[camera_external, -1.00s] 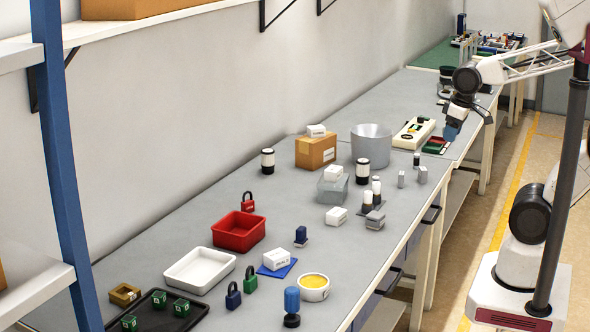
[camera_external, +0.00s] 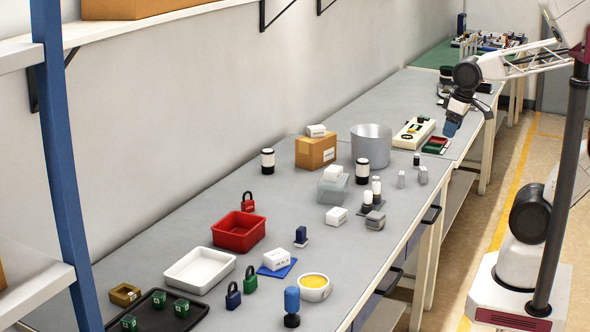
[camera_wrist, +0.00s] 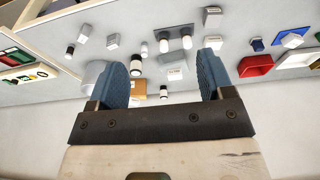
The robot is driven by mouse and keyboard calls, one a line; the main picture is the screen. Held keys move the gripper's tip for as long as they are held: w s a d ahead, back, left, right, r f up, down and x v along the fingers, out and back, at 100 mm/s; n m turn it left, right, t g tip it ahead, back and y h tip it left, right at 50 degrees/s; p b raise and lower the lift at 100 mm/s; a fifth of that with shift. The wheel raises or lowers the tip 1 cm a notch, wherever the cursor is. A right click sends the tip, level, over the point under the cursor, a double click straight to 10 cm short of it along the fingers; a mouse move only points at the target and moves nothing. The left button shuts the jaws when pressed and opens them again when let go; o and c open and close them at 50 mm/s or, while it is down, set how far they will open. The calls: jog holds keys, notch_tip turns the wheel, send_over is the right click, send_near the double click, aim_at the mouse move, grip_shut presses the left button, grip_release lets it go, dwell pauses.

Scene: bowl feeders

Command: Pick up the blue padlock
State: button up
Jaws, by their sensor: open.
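The blue padlock (camera_external: 233,296) stands on the table in the external view, between the white tray and the green padlock (camera_external: 250,279). I cannot make it out in the wrist view. My gripper (camera_external: 453,122) hangs at the far right of the table in the external view, well away from the padlock. In the wrist view my gripper (camera_wrist: 163,78) has its two blue fingers wide apart with nothing held between them. A red padlock (camera_external: 248,202) stands behind the red bin (camera_external: 238,231).
A white tray (camera_external: 199,270), a white bowl with yellow contents (camera_external: 314,288) and a blue-topped cylinder (camera_external: 292,306) stand around the padlocks. A dark tray (camera_external: 160,312) holds green blocks. A cardboard box (camera_external: 315,151) and a grey bucket (camera_external: 371,146) stand further back.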

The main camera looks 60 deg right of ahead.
jog(key=w+a+r+n+h, duration=0.1)
jog(key=w+a+r+n, duration=0.3)
jog(key=w, duration=0.3)
jog(key=w+a+r+n+h, duration=0.2)
jog(key=w+a+r+n, duration=0.1)
jog(key=w+a, duration=0.3)
jog(key=w+a+r+n+h, duration=0.1)
jog(key=w+a+r+n, duration=0.25)
jog(key=w, duration=0.45)
jog(key=w+a+n+t+h, duration=0.15)
jog(key=w+a+n, duration=0.4)
jog(key=a, duration=0.75)
jog(key=w+a+n+t+h, duration=0.15)
jog(key=w+a+n, duration=0.4)
jog(key=a, duration=0.75)
jog(key=s+a+f+n+t, duration=0.1)
jog(key=a+f+n+t, duration=0.25)
jog(key=a, duration=1.35)
jog(key=s+a+f+n+t, duration=0.15)
jog(key=a+f+n, duration=0.25)
jog(key=a, duration=1.3)
send_near(233, 294)
jog(key=w, duration=0.1)
jog(key=w+d, duration=0.1)
jog(key=shift+w+d+f+h, duration=0.1)
jog(key=shift+w+d+h, duration=0.15)
jog(key=shift+d+h, duration=0.1)
jog(key=shift+f, duration=0.35)
